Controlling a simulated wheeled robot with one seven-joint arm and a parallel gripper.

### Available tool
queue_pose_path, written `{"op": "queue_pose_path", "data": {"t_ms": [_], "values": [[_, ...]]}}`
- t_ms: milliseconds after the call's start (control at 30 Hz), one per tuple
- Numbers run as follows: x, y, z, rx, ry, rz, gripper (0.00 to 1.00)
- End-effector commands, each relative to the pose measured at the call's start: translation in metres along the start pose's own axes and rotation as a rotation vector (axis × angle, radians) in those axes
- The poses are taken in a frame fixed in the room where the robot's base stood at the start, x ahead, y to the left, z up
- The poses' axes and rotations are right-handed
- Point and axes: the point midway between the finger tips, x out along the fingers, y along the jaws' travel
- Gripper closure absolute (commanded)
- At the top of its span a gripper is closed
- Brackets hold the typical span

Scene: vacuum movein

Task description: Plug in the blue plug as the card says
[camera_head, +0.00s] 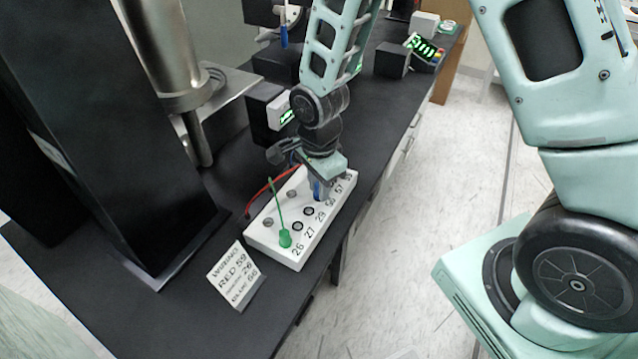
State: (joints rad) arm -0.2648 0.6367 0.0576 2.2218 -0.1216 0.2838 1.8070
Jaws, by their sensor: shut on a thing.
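My gripper (319,182) points down over the white socket block (276,247) and is shut on the blue plug (317,191). The plug is mostly hidden by the fingers. It is over the far half of the block, near the labels after 29; I cannot tell whether its tip is in a socket. The green plug (285,239) with its green lead stands at the socket labelled 26. A red lead (262,190) curves behind the block; its plug is hidden. The white card (236,275) reads WIRING, RED 59, green 26, and a blue line that looks like 56 or 66.
Empty dark sockets show at 27 and 29. A tall black column (115,140) and a metal cylinder (165,50) stand left on the black bench (190,265). A small display box (270,108) is behind my gripper.

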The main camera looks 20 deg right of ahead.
Motion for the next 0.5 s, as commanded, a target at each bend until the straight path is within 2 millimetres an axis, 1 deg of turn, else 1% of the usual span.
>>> {"op": "queue_pose_path", "data": {"t_ms": [300,333,400,500], "values": [[0.0049,-0.0003,0.0000,0.001,0.000,-0.001,0.97],[0.0041,-0.0004,0.0000,0.001,0.000,-0.001,0.68],[0.0039,-0.0003,0.0000,0.000,0.000,-0.001,0.51],[0.0040,-0.0002,0.0000,0.000,0.000,-0.001,0.51]]}}
